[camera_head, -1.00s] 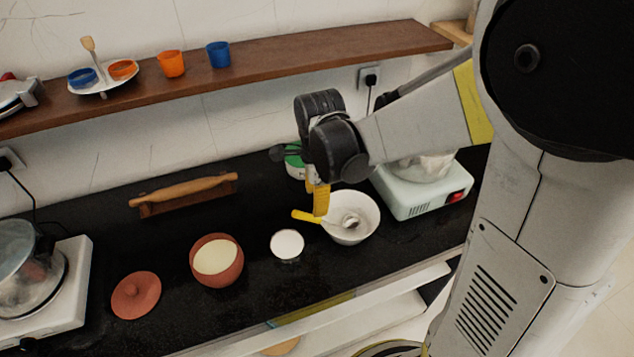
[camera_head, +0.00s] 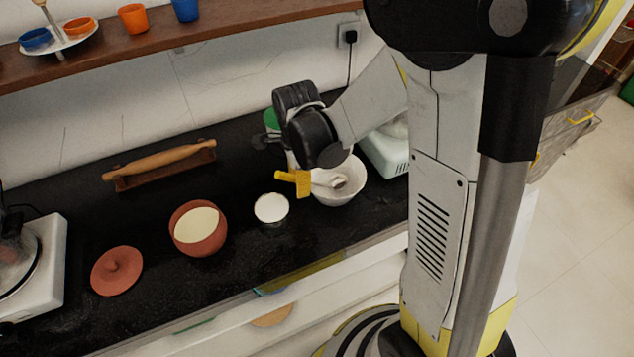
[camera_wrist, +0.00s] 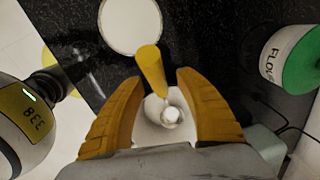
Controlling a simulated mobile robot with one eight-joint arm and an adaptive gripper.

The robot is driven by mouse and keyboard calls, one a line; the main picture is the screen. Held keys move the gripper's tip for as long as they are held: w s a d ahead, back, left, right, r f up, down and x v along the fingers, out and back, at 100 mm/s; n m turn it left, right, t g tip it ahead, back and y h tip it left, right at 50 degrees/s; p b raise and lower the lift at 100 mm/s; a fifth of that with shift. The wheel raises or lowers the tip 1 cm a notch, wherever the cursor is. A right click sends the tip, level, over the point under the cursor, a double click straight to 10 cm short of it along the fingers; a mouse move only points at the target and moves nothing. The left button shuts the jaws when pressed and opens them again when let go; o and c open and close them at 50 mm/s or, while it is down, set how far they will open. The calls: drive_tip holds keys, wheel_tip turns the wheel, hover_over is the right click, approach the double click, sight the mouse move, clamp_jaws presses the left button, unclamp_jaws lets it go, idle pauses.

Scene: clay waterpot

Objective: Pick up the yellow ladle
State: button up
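The yellow ladle rests in the white bowl (camera_head: 345,186). Its yellow handle (camera_head: 283,176) sticks out over the left rim, and its pale scoop (camera_head: 338,182) lies inside. My gripper (camera_head: 303,184) is at the handle, by the bowl's left rim. In the wrist view my gripper (camera_wrist: 161,78) has its two yellow fingers apart, with the ladle handle (camera_wrist: 151,68) showing between and beyond the tips. The scoop (camera_wrist: 171,114) and bowl show between the fingers. I cannot tell whether a finger touches the handle.
A small white-topped cup (camera_head: 271,208) stands left of the bowl. Further left are a clay pot (camera_head: 198,229), its lid (camera_head: 117,270) and a rolling pin (camera_head: 160,162) on its stand. A green-lidded flour jar (camera_wrist: 292,62) is close behind. A white appliance (camera_head: 388,155) stands right.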

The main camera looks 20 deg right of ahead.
clamp_jaws()
drive_tip(key=shift+r, duration=0.1)
drive_tip(key=shift+r, duration=0.25)
wheel_tip(320, 180, up, 4)
drive_tip(key=p, duration=0.2)
drive_tip(key=shift+p, duration=0.3)
drive_tip(key=s+d+r+p, duration=0.3)
drive_tip(key=s+d+r, duration=0.3)
drive_tip(key=s+d, duration=0.1)
drive_tip(key=shift+s+d+r+p, duration=0.15)
drive_tip(key=shift+s+d+p, duration=0.2)
drive_tip(key=shift+d, duration=0.55)
